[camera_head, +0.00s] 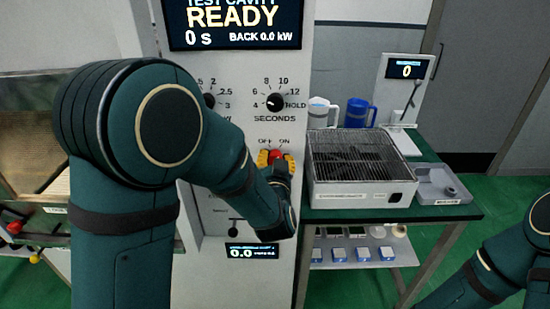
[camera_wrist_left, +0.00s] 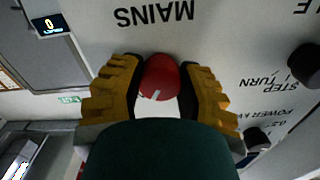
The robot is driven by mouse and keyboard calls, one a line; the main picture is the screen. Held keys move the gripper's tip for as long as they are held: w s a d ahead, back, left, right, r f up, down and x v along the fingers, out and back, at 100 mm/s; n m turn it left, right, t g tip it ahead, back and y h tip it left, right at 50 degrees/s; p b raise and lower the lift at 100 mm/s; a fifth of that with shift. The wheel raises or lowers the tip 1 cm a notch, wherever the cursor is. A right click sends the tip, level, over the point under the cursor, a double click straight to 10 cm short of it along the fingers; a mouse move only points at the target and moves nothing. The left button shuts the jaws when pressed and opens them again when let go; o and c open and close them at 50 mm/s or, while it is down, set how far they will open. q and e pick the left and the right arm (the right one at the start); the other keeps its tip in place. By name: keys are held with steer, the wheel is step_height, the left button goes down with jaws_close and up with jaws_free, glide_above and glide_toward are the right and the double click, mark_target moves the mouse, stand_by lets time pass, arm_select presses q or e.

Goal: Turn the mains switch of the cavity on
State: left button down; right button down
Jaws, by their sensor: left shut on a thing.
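The mains switch is a red knob (camera_head: 276,154) on the grey cavity panel, below the words OFF and ON in the head view. It also shows in the wrist view (camera_wrist_left: 160,74), near the word MAINS, which appears upside down. My left gripper (camera_head: 276,160) is shut on it, with one yellow finger on each side; the fingers also show in the wrist view (camera_wrist_left: 160,88). A small white mark shows on the knob's lower part in the wrist view; I cannot tell whether it points to OFF or ON. My right gripper is out of view.
A display (camera_head: 235,22) above reads READY. A black SECONDS knob (camera_head: 275,102) sits above the switch. To the right, a bench (camera_head: 440,212) carries a grille-topped box (camera_head: 360,187), a blue jug (camera_head: 357,113) and a grey tray (camera_head: 436,180).

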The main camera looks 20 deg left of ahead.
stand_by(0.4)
arm_select(q)
steer(key=c, duration=0.5)
jaws_free()
steer(key=v, duration=0.7)
steer(key=shift+s, duration=0.25)
